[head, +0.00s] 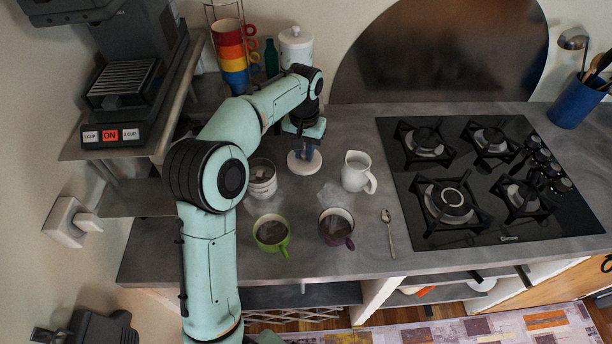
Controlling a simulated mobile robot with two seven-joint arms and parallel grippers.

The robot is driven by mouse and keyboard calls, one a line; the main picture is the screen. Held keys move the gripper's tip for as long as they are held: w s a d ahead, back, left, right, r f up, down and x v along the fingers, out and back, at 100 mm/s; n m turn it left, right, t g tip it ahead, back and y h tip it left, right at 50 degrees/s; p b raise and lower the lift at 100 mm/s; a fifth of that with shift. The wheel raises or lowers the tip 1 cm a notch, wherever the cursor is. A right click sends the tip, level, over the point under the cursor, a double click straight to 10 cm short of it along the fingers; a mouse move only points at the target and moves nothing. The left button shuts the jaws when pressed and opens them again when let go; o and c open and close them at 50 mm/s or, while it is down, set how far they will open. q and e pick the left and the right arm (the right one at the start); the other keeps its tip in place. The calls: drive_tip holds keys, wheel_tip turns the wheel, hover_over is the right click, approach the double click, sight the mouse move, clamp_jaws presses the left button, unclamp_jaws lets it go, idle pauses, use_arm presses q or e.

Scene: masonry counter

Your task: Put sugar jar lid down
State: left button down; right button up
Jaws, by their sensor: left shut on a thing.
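My left gripper (304,148) points down over the grey counter and is shut on the white sugar jar lid (295,167). The lid is round and held about flat, at or just above the counter; I cannot tell whether it touches. The fingers hide its middle. An open white jar (262,184), which looks like the sugar jar, stands just left of the lid, partly beside my arm. My right gripper is not in view.
A white milk jug (356,172) stands right of the lid. A green cup (271,232), a purple cup (336,226) and a spoon (388,232) are nearer the front. A black gas hob (480,225) fills the right. A lidded white canister (296,47) stands behind.

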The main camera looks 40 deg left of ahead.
sight(305, 159)
use_arm(q)
wheel_tip(305, 159, down, 4)
drive_tip(key=shift+w+r, duration=0.1)
drive_tip(key=shift+w, duration=0.05)
wheel_tip(305, 159, down, 6)
drive_tip(key=shift+r+b, duration=0.1)
drive_tip(key=shift+b, duration=0.35)
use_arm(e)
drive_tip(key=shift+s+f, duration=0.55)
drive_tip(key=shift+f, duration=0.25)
use_arm(q)
drive_tip(key=shift+f, duration=0.2)
drive_tip(key=c, duration=1)
unclamp_jaws()
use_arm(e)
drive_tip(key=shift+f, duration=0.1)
use_arm(q)
drive_tip(key=shift+r, duration=0.1)
wheel_tip(305, 159, up, 12)
drive_tip(key=shift+r+p, duration=0.1)
drive_tip(key=shift+p, duration=0.75)
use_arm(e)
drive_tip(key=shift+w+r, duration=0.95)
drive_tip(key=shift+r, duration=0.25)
